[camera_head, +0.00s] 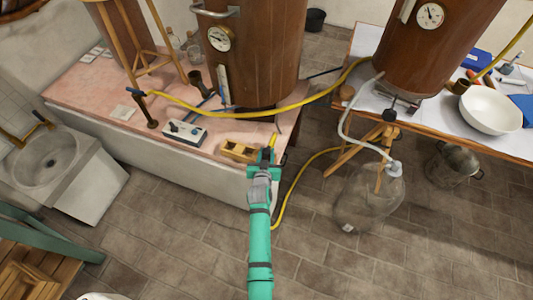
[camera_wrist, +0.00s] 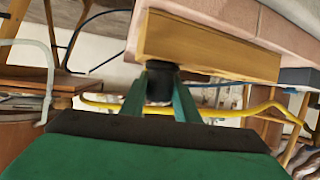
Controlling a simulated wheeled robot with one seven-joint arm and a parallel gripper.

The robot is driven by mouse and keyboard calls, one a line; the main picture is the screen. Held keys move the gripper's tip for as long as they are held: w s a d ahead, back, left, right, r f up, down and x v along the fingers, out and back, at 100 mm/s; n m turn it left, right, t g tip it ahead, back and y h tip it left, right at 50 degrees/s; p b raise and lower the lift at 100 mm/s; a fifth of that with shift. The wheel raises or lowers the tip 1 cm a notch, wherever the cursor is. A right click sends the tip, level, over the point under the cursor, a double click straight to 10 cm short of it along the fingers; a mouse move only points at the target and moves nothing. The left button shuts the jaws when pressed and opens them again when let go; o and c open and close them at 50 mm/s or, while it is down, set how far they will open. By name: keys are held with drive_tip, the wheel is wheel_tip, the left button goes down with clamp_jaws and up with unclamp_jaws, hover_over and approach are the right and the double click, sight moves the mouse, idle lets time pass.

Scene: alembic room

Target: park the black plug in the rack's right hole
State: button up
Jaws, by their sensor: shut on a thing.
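The rack (camera_head: 240,151) is a small yellow-brown wooden block near the front right corner of the pink-topped counter. It fills the upper part of the wrist view (camera_wrist: 215,50). My green gripper (camera_head: 267,156) is at the rack's right end. In the wrist view, my gripper (camera_wrist: 160,97) is shut on the black plug (camera_wrist: 160,84), a short dark cylinder between the two fingers. The plug's far end meets the rack's lower edge in that view; I cannot tell whether it touches. The rack's right hole is hidden in the wrist view and too small to make out in the head view.
A blue-white box with a dial (camera_head: 185,132) sits left of the rack. A yellow hose (camera_head: 290,205) hangs by the counter's right side and also crosses the wrist view (camera_wrist: 235,112). A glass carboy (camera_head: 365,195) stands right on the floor.

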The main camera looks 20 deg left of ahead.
drive_tip(key=shift+f, duration=0.15)
drive_tip(key=o, duration=1.2)
drive_tip(key=shift+c, duration=0.2)
drive_tip(key=v, duration=1.1)
drive_tip(key=shift+f, duration=0.1)
